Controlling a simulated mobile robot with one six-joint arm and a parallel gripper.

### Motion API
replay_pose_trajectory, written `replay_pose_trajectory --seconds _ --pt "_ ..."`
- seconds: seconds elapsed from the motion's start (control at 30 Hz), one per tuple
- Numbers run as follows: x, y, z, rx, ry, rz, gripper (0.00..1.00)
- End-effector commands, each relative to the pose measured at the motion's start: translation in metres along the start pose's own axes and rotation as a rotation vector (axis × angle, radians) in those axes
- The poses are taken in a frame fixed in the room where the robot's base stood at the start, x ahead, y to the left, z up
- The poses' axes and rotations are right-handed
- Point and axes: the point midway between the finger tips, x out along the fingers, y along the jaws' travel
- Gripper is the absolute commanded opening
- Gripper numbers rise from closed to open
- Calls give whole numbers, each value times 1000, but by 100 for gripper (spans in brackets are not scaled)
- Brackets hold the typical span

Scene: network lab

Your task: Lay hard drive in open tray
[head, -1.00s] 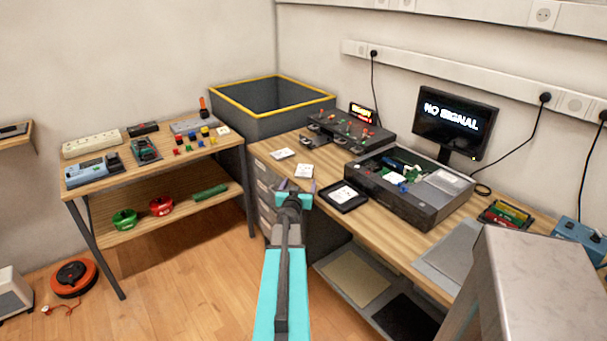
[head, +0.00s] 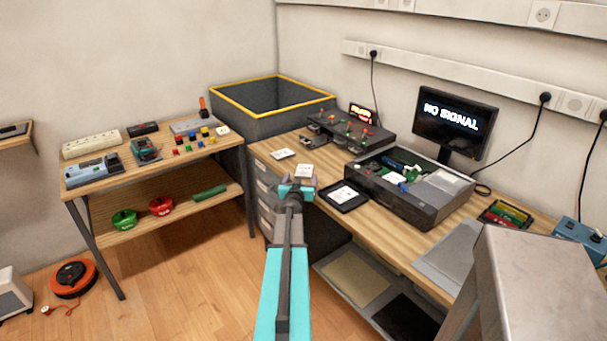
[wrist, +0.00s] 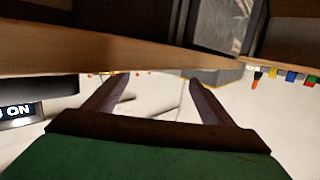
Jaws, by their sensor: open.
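My gripper (head: 302,181) is open at the front edge of the desk, with nothing seen between its fingers. Its two fingers also show apart in the wrist view (wrist: 152,100). A flat pale piece with dark marks (head: 304,170) lies on the desk just beyond the fingertips, and a similar pale piece (head: 283,154) lies further back. To the right is a shallow black tray (head: 357,206) with a white marked piece in it. I cannot tell for certain which flat piece is the hard drive. An open computer case (head: 400,206) holds a silver block (head: 449,181).
A black panel with coloured knobs (head: 350,130) and a monitor (head: 455,120) stand at the back of the desk. A yellow-rimmed grey bin (head: 262,122) is behind left. The desk edge (wrist: 100,50) crosses the wrist view. A grey block stands front right.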

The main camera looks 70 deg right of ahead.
Motion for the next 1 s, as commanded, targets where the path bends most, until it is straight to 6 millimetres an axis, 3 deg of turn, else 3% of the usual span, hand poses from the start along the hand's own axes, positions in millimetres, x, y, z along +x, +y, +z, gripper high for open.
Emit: replay_pose_trajectory --seconds 0.27,0.8,1.0 --pt "6 0 0 0 0 0 77" --pt "48 0 0 1 0 0 77" --pt "55 0 0 0 0 0 77"
